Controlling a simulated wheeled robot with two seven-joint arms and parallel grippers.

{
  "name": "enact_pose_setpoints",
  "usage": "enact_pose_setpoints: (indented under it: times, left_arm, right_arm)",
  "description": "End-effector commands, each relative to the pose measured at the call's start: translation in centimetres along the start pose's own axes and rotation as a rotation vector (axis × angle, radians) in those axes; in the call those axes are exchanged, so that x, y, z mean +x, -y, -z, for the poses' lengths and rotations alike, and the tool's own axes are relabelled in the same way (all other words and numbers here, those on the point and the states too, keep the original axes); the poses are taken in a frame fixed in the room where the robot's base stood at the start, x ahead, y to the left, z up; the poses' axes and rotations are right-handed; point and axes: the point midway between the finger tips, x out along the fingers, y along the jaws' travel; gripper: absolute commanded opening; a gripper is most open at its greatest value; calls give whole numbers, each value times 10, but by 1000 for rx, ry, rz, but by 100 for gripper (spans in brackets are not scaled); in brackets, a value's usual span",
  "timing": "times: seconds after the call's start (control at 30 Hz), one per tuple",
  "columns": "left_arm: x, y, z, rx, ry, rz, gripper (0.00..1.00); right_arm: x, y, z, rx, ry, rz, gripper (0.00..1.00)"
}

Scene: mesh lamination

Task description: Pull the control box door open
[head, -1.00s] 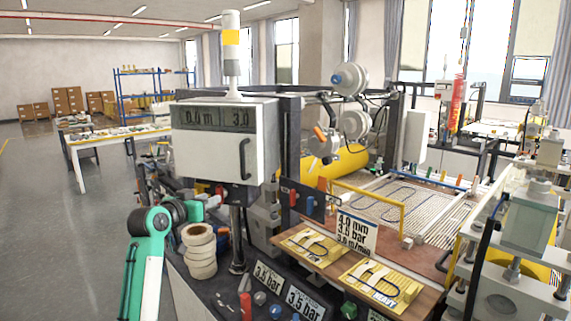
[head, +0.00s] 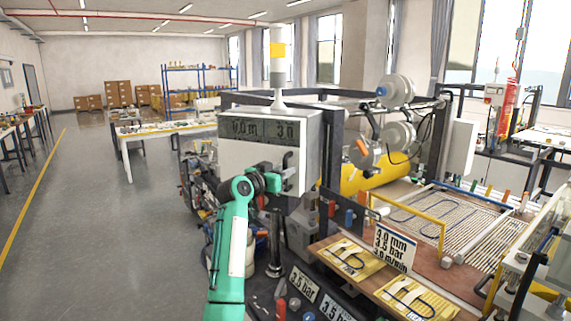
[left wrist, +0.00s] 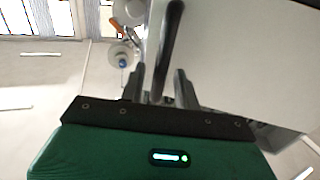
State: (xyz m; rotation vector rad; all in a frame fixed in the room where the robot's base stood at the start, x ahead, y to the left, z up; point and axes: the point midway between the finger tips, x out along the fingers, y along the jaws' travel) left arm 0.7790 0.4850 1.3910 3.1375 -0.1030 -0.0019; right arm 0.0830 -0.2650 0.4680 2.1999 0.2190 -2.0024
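The control box (head: 240,153) is a white cabinet on a dark post, with a dark display strip above its door. The door looks closed. My left gripper (head: 288,181) is at the right side of the door, beside the handle; the arm and gripper cover the door's lower right part. In the left wrist view the dark bar handle (left wrist: 170,45) runs down between the two fingers of my left gripper (left wrist: 159,85). The fingers are apart with gaps visible beside the handle, so they do not look clamped. My right gripper is not in view.
A signal lamp (head: 279,55) stands on top of the box. Below it is a dark bench with pressure signs (head: 304,284). A mesh bed (head: 455,215) and a yellow roller (head: 372,178) lie to the right. The floor (head: 110,230) at left is clear.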

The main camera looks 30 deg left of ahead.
Motion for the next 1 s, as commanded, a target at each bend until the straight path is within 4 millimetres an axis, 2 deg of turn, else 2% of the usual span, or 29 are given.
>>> enact_pose_setpoints:
  times: [0.2, 0.5, 0.67, 0.7, 1.0]
  left_arm:
    - [15, 0, 0, -2, 0, 0, 32]
    - [17, 0, 0, -1, -1, 0, 32]
    - [17, 0, 0, -1, -1, 0, 3]
    - [17, 0, 0, -1, -1, 0, 0]
    - [15, 0, -2, 0, 0, -10, 0]
  right_arm:
    - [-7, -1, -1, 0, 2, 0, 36]
    - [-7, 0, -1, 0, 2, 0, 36]
    - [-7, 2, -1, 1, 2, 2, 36]
    - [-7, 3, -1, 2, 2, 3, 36]
    - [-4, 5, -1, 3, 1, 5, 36]
